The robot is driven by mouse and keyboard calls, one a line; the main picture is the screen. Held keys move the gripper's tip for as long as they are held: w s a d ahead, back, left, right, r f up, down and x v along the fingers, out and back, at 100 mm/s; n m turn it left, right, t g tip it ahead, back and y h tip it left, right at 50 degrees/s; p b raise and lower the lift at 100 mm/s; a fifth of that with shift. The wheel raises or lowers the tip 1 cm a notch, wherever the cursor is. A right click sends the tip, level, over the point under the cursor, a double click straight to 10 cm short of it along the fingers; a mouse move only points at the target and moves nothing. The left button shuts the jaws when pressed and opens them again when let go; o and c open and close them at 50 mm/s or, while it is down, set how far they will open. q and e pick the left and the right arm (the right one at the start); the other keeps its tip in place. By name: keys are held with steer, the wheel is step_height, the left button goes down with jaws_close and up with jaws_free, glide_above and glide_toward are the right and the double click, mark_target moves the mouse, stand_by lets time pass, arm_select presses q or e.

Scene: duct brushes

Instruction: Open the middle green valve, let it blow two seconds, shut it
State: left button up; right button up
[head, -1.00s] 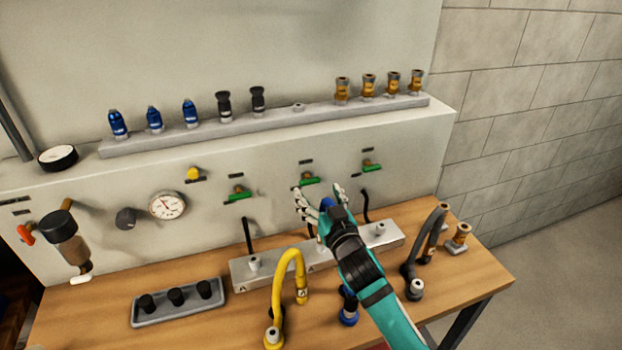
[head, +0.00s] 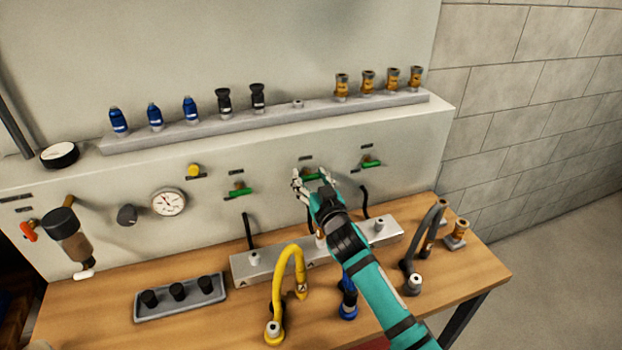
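The middle green valve (head: 314,176) is on the grey panel, its handle lying roughly level. My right gripper (head: 311,178) is right at it, with its open fingers on either side of the handle's lower edge. I cannot tell whether the fingers touch the handle. The left green valve (head: 239,190) and the right green valve (head: 371,162) also have handles lying roughly level. My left gripper is not in view.
Below the panel, a grey block (head: 243,268) with fittings stands on the wooden table (head: 230,325). A tray (head: 180,297) with black caps lies left.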

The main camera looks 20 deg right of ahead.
steer(key=c, duration=0.4)
steer(key=shift+n, duration=0.3)
steer(key=n, duration=0.3)
steer(key=shift+a+n+p, duration=0.1)
steer(key=shift+n+p, duration=0.25)
steer(key=shift+n, duration=0.05)
steer(key=n, duration=0.3)
steer(key=shift+n, duration=0.3)
steer(key=n+p, duration=0.1)
steer(key=n, duration=0.4)
steer(key=shift+a+f, duration=0.15)
steer(key=shift+f+n, duration=0.1)
steer(key=shift+n, duration=2)
